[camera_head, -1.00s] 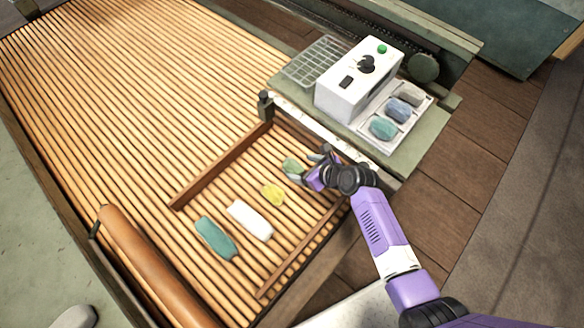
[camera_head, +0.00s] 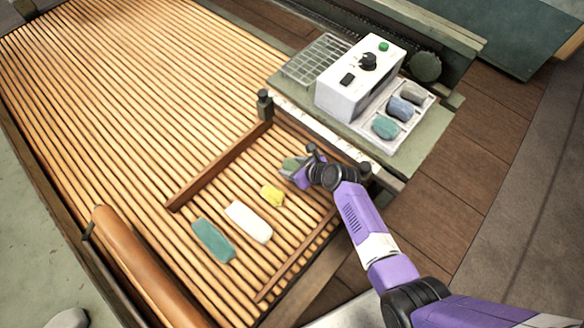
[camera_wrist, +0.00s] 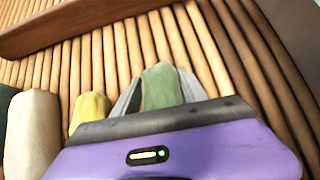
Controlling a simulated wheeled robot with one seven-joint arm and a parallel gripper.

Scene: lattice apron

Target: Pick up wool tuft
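A soft green piece (camera_head: 290,163), seemingly a wool tuft, lies on the slatted surface at the far end of a row of pieces. It also shows in the wrist view (camera_wrist: 161,88). My gripper (camera_head: 297,168) is down at it, with its grey fingers (camera_wrist: 160,95) apart, one on each side of the green piece. I cannot tell whether they touch it. A yellow lump (camera_head: 272,196), possibly also a tuft, lies beside it, left of my gripper in the wrist view (camera_wrist: 90,110).
A white piece (camera_head: 248,222) and a teal piece (camera_head: 213,241) continue the row. A wooden bar (camera_head: 215,170) borders it. A white control box (camera_head: 350,75) and a tray with several tufts (camera_head: 398,112) stand behind. A brown roller (camera_head: 140,255) lies left.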

